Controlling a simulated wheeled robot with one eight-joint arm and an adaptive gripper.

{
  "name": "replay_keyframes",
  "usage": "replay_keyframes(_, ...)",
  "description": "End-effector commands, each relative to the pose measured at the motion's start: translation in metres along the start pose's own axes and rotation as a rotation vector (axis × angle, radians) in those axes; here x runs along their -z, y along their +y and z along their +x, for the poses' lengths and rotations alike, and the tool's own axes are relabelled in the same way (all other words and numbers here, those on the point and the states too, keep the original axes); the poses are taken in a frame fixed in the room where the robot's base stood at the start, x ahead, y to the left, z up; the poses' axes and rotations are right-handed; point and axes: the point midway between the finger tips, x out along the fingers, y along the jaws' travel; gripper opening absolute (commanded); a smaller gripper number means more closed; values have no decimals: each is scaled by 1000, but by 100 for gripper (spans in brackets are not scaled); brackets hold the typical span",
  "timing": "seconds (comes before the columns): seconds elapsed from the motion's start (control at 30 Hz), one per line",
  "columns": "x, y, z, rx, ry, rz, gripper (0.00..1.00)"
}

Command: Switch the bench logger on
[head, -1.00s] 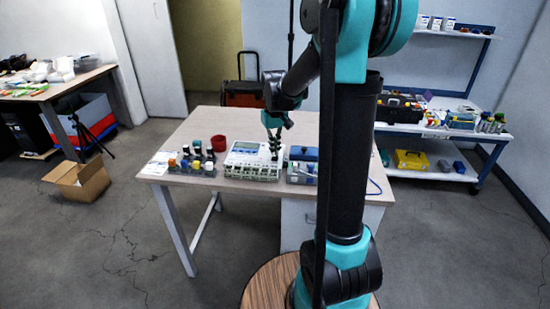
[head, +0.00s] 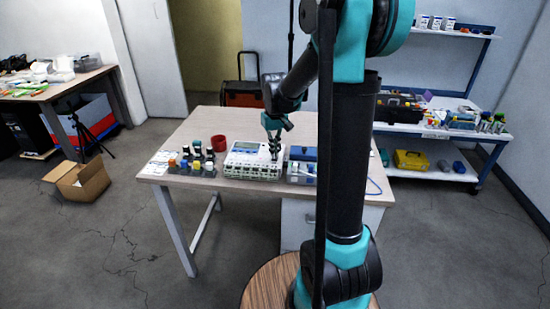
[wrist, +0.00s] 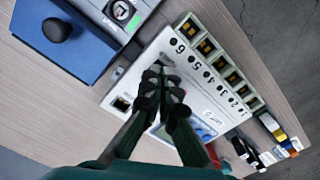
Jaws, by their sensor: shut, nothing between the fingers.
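The bench logger (head: 250,164) is a white box with a screen and a row of numbered channels, on the near part of the table. In the wrist view its white top panel (wrist: 193,84) fills the middle, with numbers beside yellow-and-black terminals (wrist: 217,60) and a dark square fitting (wrist: 121,103) near one corner. My gripper (head: 274,157) is over the logger's right end. In the wrist view my gripper (wrist: 164,82) is shut and empty, its dark fingertips close over the panel. I cannot tell whether they touch it. The fingers hide part of the panel and screen; no switch is clearly visible.
A blue-lidded box (head: 302,153) stands close to the logger's right; its black knob (wrist: 57,30) shows in the wrist view. Several small bottles (head: 196,158) and a red cup (head: 218,143) stand to the left. The table's back left (head: 215,120) is clear.

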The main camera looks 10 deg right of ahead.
Motion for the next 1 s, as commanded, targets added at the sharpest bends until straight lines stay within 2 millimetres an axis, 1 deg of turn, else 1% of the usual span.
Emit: replay_keyframes(1.0,0,0,13,0,0,0,0)
